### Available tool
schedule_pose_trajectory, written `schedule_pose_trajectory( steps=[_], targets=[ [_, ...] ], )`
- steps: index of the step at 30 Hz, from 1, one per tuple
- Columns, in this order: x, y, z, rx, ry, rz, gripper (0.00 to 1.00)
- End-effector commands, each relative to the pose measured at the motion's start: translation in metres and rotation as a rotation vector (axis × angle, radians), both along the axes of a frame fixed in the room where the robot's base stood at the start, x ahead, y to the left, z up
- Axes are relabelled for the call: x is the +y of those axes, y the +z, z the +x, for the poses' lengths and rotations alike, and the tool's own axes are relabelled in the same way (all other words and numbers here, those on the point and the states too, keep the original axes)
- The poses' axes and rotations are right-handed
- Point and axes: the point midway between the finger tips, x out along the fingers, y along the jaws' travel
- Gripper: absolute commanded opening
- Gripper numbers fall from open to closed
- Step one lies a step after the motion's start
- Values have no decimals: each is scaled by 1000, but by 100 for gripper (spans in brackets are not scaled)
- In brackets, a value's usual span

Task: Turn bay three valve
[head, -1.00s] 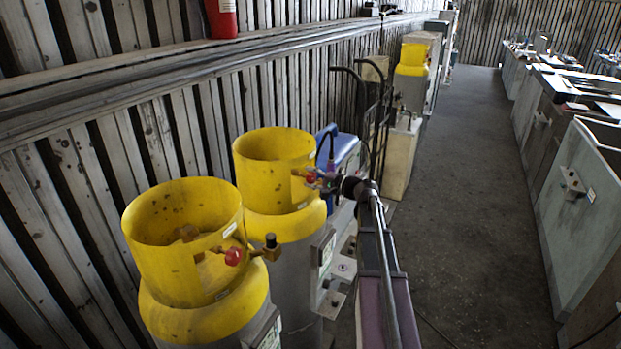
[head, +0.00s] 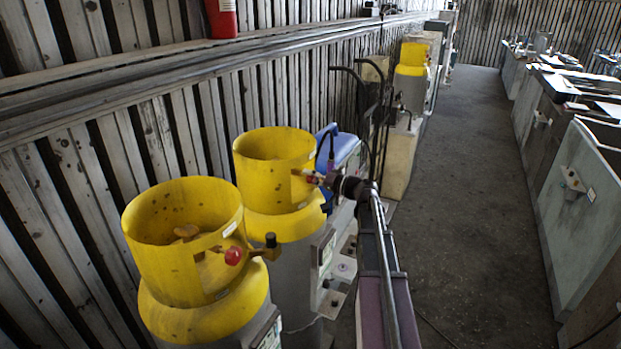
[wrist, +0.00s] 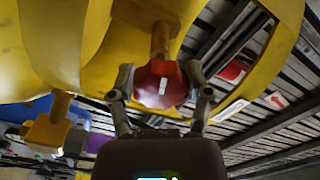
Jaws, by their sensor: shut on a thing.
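Two grey cylinders with yellow collars stand by the wall, a nearer one (head: 185,215) and a farther one (head: 272,160). My gripper (head: 321,180) is at the right side of the farther collar, at its valve. In the wrist view my gripper (wrist: 160,88) has a finger on each side of a red valve knob (wrist: 160,84) and is shut on it. The knob sits on a brass stem (wrist: 160,42) beside the yellow collar. In the head view the gripper mostly hides this knob. The nearer cylinder has its own red knob (head: 233,256). No bay number is readable.
A blue-topped unit (head: 340,147) and a dark-handled cart (head: 375,125) stand behind the farther cylinder. Another yellow-collared cylinder (head: 413,55) is far back by the wall. The aisle floor (head: 470,190) is clear. Benches (head: 590,185) line the right side.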

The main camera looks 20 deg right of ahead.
Motion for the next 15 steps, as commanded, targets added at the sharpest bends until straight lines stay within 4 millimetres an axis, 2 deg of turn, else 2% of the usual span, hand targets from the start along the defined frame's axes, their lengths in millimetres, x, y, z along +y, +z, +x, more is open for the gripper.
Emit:
schedule_pose_trajectory(
  steps=[9,10,12,13,15],
  targets=[
    [0,1,1,-2,-1,2,17],
    [0,1,1,-2,-1,2,73],
    [0,1,1,-2,-1,2,94],
    [0,1,1,-2,-1,2,99],
    [0,1,1,0,0,2,99]
  ],
)
